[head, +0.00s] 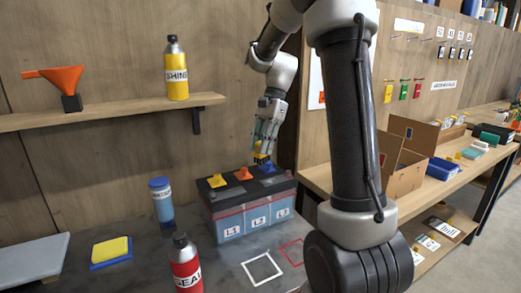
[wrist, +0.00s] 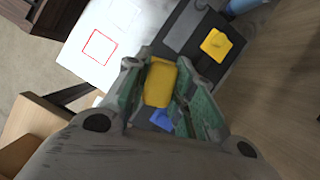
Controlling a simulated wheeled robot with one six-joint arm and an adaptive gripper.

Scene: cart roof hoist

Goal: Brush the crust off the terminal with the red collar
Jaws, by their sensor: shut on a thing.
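My gripper (head: 264,145) is above the right part of a battery (head: 250,207) with a black top and blue-grey sides marked L1, L2 and L3. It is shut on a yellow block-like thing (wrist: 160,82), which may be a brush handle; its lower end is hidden. On the battery top are a yellow cap (head: 217,180), an orange cap (head: 243,174) and a blue cap (head: 267,168). In the wrist view the yellow cap (wrist: 215,44) is at upper right and the blue cap (wrist: 162,118) shows between my fingers. I cannot make out a red collar or crust.
A red bottle (head: 186,264), a blue-capped bottle (head: 162,202) and a yellow-and-blue pad (head: 110,252) stand left of the battery. White (head: 262,270) and red (head: 291,252) square outlines mark clear bench in front. A shelf (head: 120,112) holds a yellow bottle and an orange funnel.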

